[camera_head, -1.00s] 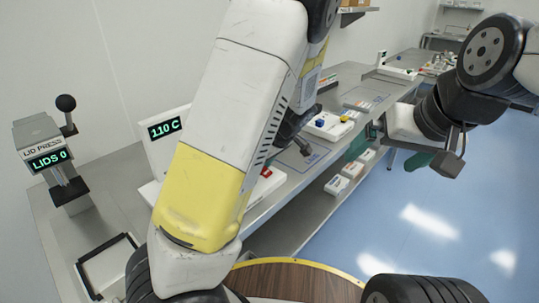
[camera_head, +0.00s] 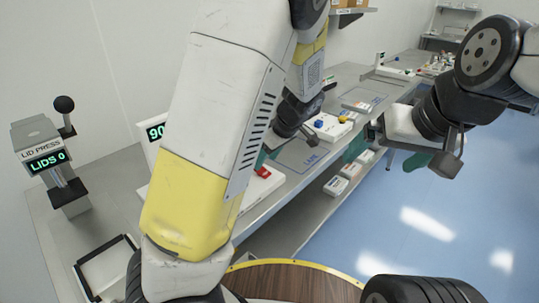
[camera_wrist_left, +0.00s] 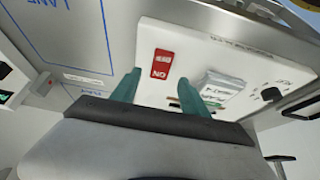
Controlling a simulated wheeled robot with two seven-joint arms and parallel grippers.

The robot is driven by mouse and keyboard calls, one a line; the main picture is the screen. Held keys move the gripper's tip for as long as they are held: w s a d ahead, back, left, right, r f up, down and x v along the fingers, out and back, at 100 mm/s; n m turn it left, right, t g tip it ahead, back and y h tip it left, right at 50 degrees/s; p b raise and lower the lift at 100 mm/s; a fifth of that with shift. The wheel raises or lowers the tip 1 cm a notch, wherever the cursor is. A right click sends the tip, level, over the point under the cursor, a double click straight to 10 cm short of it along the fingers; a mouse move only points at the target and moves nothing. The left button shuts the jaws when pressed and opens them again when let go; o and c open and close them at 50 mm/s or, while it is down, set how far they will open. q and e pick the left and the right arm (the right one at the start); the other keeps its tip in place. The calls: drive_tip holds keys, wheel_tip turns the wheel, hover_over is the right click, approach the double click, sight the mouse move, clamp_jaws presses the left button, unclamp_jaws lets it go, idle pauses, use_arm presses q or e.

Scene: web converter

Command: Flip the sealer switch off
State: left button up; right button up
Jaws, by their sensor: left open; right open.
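The sealer's red switch (camera_head: 264,171) sits on a white box on the bench, beside my left forearm. In the left wrist view it is a red rocker (camera_wrist_left: 161,63) marked ON, on a white panel (camera_wrist_left: 212,52) with a dark knob (camera_wrist_left: 271,94). My left gripper (camera_wrist_left: 159,88) is open, its two teal fingers over the panel with the rocker between and just beyond their tips; contact cannot be told. In the head view my left gripper (camera_head: 262,158) is mostly hidden by my arm. My right gripper (camera_head: 384,158) is open and empty, out over the aisle.
A display (camera_head: 155,131) reads 90, partly covered by my left arm. A lid press (camera_head: 48,160) and black frame (camera_head: 106,266) stand at left. A white box with a blue knob (camera_head: 318,123) stands farther along the bench. The blue floor at right is clear.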

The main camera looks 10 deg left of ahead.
use_arm(q)
drive_tip(key=shift+v, duration=1.65)
drive_tip(key=s+a+r+m+t+h, duration=0.1)
drive_tip(key=s+a+r+m+h, duration=0.1)
drive_tip(key=s+r+m, duration=0.4)
drive_tip(key=s+a+r+m+t+h, duration=0.2)
drive_tip(key=s+r, duration=0.5)
drive_tip(key=s, duration=0.7)
drive_tip(key=a+m+h, duration=0.1)
drive_tip(key=m+h, duration=0.1)
drive_tip(key=m, duration=0.1)
drive_tip(key=shift+r+m+h, duration=0.3)
drive_tip(key=shift+m, duration=0.1)
drive_tip(key=shift+s+a, duration=0.1)
